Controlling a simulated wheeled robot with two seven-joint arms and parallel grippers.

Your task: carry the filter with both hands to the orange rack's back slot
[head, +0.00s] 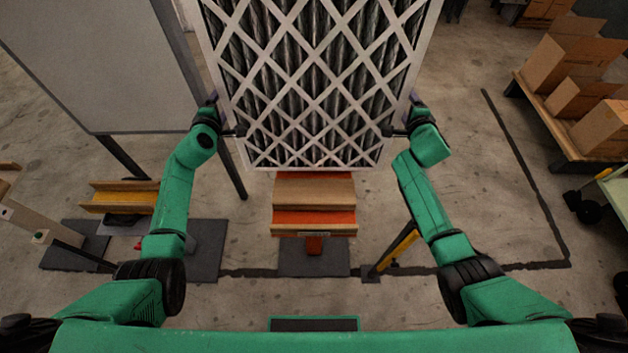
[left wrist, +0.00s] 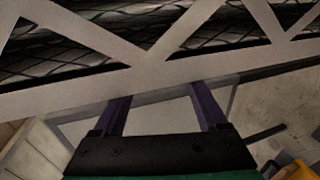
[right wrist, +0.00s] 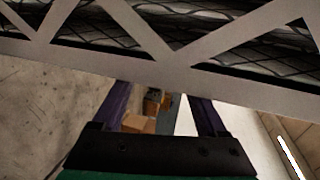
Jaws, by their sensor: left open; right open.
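The filter (head: 315,75), a large panel with a white lattice over dark pleats, stands upright in front of me. The orange rack (head: 313,217) is below and on the near side of its bottom edge; whether the filter rests in the back slot is hidden. My left gripper (head: 238,131) is open at the filter's left edge, and my right gripper (head: 388,131) is open at its right edge. In the left wrist view the fingers (left wrist: 160,98) reach the white frame (left wrist: 165,72). The right wrist view shows the same for the right fingers (right wrist: 165,95); the fingertips are partly hidden there.
A yellow-and-wood rack (head: 125,197) stands at the left, near a grey board (head: 90,60). Cardboard boxes (head: 570,75) sit on a low wooden platform at the right. A yellow post (head: 398,247) stands right of the orange rack. Open floor lies on the right.

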